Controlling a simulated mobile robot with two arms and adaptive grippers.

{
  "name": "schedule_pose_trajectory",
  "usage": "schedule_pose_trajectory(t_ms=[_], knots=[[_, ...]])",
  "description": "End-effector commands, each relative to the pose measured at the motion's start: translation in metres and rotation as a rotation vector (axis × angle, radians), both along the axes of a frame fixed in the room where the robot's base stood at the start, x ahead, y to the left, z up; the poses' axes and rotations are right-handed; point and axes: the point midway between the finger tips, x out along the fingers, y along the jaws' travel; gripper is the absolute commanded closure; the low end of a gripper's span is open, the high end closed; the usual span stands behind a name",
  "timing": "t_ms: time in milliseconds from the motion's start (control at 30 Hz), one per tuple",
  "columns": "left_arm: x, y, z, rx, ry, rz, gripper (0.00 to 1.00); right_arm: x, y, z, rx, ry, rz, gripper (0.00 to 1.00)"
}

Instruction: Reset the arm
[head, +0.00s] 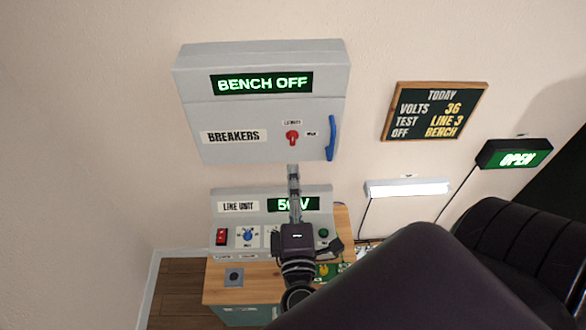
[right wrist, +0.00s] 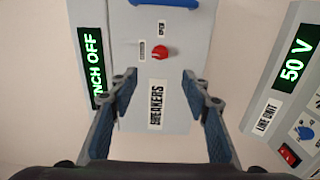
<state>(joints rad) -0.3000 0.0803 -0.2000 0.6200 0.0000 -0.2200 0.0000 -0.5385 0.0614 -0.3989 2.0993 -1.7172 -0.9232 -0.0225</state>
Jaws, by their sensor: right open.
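My right gripper (head: 293,172) reaches up in front of the line unit (head: 238,207), its tips near the lower edge of the grey breaker box (head: 262,120). It is seen edge-on there. In the right wrist view my right gripper (right wrist: 158,86) is open and empty, with its two fingers apart. The breaker box (right wrist: 195,60) and its red knob (right wrist: 160,53) show beyond the fingers, and nothing lies between the tips. My left gripper is not in view.
The breaker box sign (head: 261,83) reads BENCH OFF, and a blue handle (head: 331,138) is on its right side. The line unit display (head: 317,204) shows 50 V, partly hidden by my arm. A chalkboard (head: 434,111) and an OPEN sign (head: 515,156) hang at the right.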

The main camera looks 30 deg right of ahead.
Motion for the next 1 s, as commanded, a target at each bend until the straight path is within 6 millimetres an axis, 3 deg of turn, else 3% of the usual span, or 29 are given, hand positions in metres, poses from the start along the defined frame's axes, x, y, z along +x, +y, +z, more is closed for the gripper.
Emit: schedule_pose_trajectory(t_ms=[533,633,767,867,1000], knots=[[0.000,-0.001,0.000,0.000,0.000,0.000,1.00,-0.001,0.001,0.000,0.000,0.001,0.000,0.56],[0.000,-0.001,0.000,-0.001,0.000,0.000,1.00,0.000,0.003,-0.012,0.010,0.022,0.009,0.56],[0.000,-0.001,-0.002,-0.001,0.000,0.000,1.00,0.005,0.011,-0.067,0.063,0.119,0.045,0.56],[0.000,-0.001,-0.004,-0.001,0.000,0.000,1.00,0.003,0.020,-0.138,0.144,0.243,0.083,0.56],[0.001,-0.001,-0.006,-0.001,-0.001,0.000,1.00,-0.018,0.030,-0.245,0.291,0.429,0.109,0.56]])
